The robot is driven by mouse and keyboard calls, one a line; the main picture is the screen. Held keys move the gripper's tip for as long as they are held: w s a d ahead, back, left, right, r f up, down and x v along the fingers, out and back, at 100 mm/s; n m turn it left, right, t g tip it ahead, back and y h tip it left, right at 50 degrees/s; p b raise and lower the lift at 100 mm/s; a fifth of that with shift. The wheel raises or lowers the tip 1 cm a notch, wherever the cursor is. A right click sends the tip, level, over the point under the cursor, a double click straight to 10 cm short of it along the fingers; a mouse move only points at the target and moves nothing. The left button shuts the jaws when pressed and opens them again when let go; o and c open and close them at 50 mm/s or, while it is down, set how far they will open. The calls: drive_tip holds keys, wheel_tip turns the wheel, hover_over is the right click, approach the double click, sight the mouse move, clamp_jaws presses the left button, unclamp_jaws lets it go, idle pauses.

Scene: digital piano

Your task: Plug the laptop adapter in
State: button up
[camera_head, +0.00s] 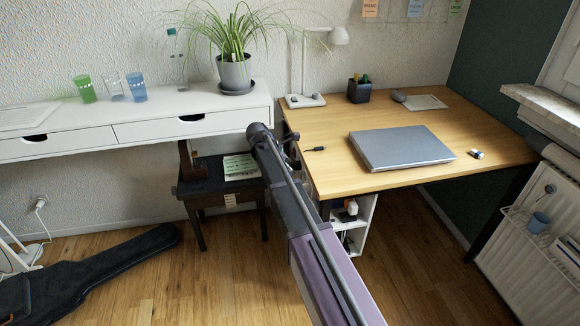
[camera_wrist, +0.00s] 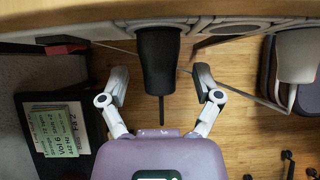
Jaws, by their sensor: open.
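My gripper (camera_wrist: 159,76) is open and empty in the wrist view, its two fingers spread apart over the floor. In the head view my arm reaches up to the desk's left edge, and its fingers are not clear there. A small dark plug-like piece (camera_head: 314,149) lies on the wooden desk (camera_head: 325,178), just right of my arm's end. A closed silver laptop (camera_head: 400,150) lies to its right. A white and orange item (camera_head: 351,207), too small to identify, sits on the shelf under the desk. I cannot tell which piece is the laptop adapter.
A white drawer shelf (camera_head: 215,127) with a potted plant (camera_head: 234,72) stands at the left. A bench with green booklets (camera_head: 240,166) is beneath it. A wall socket with a plug (camera_head: 40,202) is at far left. A black guitar bag (camera_head: 105,268) lies on the floor.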

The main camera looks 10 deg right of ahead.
drive_tip(key=shift+r, duration=0.15)
drive_tip(key=shift+p+v, duration=2)
drive_tip(key=shift+v, duration=0.4)
drive_tip(key=shift+f, duration=0.2)
drive_tip(key=b+x, duration=0.4)
drive_tip(key=x, duration=0.1)
drive_tip(key=shift+a, duration=0.1)
drive_tip(key=a, duration=0.8)
drive_tip(key=s+d+r+p, duration=0.2)
drive_tip(key=s+r+p, duration=0.1)
drive_tip(key=r+p, duration=0.7)
drive_tip(key=s+d+r+p, duration=0.3)
drive_tip(key=r+p, duration=0.8)
drive_tip(key=s+d+r+p, duration=0.2)
drive_tip(key=s+r+p, duration=0.1)
drive_tip(key=r+p, duration=0.7)
drive_tip(key=shift+s+d+r+h+p, duration=0.3)
drive_tip(key=shift+r+h, duration=0.1)
drive_tip(key=shift+r, duration=0.5)
